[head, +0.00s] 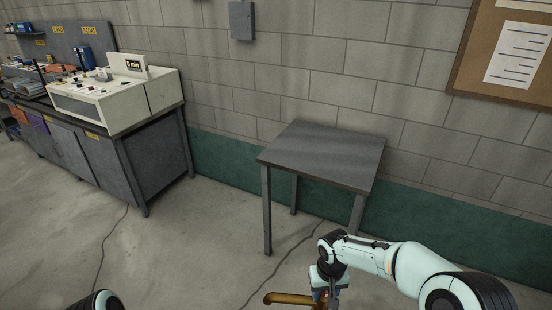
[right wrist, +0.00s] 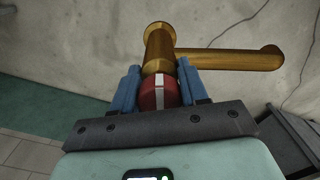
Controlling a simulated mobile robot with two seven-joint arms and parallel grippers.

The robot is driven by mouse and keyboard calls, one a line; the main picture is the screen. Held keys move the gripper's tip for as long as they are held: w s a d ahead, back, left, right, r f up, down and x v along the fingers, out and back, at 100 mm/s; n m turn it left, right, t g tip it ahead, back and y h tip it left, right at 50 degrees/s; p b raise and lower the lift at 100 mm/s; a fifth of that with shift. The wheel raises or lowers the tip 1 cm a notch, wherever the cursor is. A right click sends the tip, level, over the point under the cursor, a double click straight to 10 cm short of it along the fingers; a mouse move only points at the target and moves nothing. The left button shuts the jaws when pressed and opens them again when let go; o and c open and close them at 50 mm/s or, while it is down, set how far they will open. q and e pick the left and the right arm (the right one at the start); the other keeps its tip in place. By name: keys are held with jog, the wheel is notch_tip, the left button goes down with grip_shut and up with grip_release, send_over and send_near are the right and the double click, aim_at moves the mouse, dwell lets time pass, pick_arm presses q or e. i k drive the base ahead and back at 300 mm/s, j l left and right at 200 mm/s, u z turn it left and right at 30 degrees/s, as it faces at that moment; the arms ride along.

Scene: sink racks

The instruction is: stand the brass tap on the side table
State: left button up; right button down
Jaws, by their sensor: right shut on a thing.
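The brass tap (head: 290,299) is held by my right gripper (head: 325,296) at the bottom of the head view, in front of the side table. In the right wrist view the tap (right wrist: 225,59) has a brass body and a long spout to the right. The right gripper's blue fingers (right wrist: 158,90) are shut around its red part with a white stripe (right wrist: 159,94). The grey side table (head: 327,154) stands against the wall, its top bare. Of my left arm only a dark and pale rounded part shows at the lower left; its gripper is out of view.
A grey workbench (head: 160,157) with a cream control console (head: 114,98) stands at the left. A grey box (head: 242,20) and a cork board (head: 505,55) are on the wall. The floor between bench and side table is clear.

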aim_at(327, 154)
jog(key=i, duration=2.1)
